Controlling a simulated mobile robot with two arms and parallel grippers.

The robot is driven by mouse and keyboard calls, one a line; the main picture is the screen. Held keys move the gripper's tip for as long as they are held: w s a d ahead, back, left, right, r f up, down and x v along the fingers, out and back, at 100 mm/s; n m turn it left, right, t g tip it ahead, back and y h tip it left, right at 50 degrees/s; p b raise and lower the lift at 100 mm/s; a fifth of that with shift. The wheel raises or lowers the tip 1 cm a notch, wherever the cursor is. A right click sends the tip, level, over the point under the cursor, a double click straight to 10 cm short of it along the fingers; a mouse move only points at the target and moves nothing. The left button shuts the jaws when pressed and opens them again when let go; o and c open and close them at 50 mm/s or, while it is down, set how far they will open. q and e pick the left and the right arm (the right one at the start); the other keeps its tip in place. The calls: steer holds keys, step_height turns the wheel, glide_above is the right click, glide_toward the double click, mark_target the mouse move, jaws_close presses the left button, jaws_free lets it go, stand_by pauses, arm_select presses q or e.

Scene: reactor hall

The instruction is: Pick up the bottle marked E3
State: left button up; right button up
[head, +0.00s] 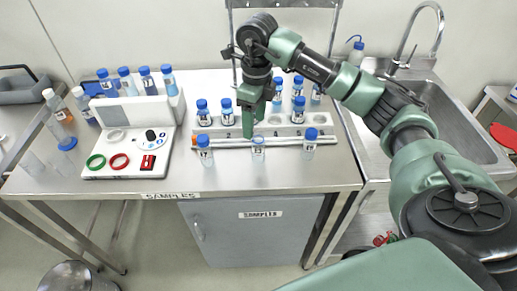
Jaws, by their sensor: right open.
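Several clear bottles with blue caps and small white labels stand around a white rack (230,131) on the steel bench. In front of the rack stand a left bottle (205,152), a middle bottle (258,150) and a right bottle (309,145). The middle label seems to end in 3; its letter is too small to read surely, so I cannot confirm which is E3. My right gripper (248,128) points down over the rack, just left of and above the middle bottle. It is open, with nothing visibly held. My left gripper is not in view.
A white tray with rings (108,170) and a row of blue-capped bottles (146,80) are at the left. A sink (440,120) is at the right. The bench's front strip (270,178) is clear.

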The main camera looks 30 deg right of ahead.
mark_target(259, 136)
steer(key=f+p, duration=0.1)
steer(key=f, duration=0.2)
steer(key=d+f+p, duration=0.1)
steer(key=f+p, duration=0.1)
steer(key=f, duration=0.1)
steer(key=shift+s+d+f, duration=0.1)
steer(key=shift+f, duration=0.6)
jaws_close()
